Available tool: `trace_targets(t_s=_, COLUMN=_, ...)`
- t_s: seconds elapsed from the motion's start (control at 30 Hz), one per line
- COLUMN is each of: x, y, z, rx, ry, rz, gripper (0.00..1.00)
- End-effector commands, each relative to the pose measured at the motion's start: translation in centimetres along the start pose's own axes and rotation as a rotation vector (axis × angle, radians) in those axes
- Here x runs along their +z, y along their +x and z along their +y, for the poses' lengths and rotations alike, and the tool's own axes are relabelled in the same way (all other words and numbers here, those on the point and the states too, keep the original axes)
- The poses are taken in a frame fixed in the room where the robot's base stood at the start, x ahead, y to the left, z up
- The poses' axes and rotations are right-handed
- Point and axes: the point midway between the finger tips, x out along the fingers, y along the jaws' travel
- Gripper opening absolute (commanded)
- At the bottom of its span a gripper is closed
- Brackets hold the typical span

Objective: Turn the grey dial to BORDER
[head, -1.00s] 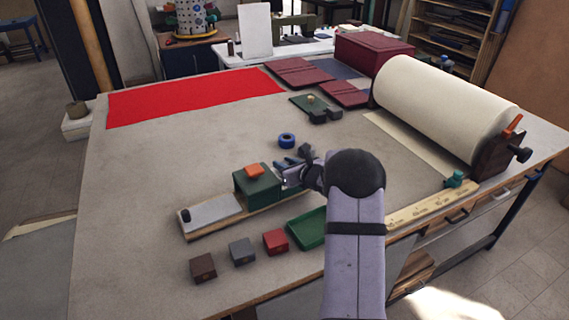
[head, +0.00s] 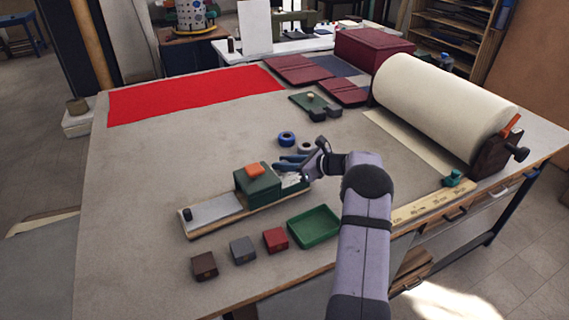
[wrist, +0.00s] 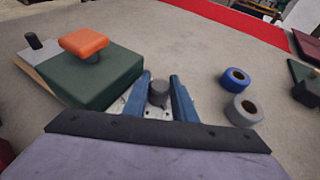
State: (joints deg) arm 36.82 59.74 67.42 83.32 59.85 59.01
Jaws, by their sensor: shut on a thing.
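The grey dial (wrist: 158,92) is a small round knob on a pale plate at the right end of the device, beside its green box (wrist: 95,75). My gripper (wrist: 160,84) has its two blue fingers on either side of the dial in the wrist view and is shut on it. In the head view my gripper (head: 290,162) is at the right end of the device, and the dial is hidden there by the fingers. The word BORDER and the dial's marks cannot be read.
An orange knob (head: 255,169) tops the green box. A blue roll (head: 286,138) and a grey roll (wrist: 243,110) lie close to my gripper. A green tray (head: 314,240) and small brown, grey and red blocks (head: 275,239) stand in front. The table's left side is clear.

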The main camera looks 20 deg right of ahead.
Motion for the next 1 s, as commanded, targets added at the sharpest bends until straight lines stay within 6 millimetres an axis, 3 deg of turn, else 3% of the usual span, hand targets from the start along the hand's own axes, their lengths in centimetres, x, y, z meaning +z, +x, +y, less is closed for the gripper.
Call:
trace_targets(t_s=0.43, x=0.1, y=0.0, z=0.1, rx=0.012, ry=-0.005, rz=-0.001, gripper=0.02)
trace_targets(t_s=0.47, x=0.1, y=0.0, z=0.1, rx=0.012, ry=-0.005, rz=-0.002, gripper=0.29)
trace_targets(t_s=0.53, x=0.1, y=0.0, z=0.0, rx=0.011, ry=-0.005, rz=-0.002, gripper=0.43)
trace_targets(t_s=0.83, x=0.1, y=-0.1, z=0.0, rx=0.010, ry=-0.005, rz=-0.001, gripper=0.43)
trace_targets(t_s=1.0, x=-0.1, y=-1.0, z=-0.1, rx=0.008, ry=-0.004, rz=-0.002, gripper=0.43)
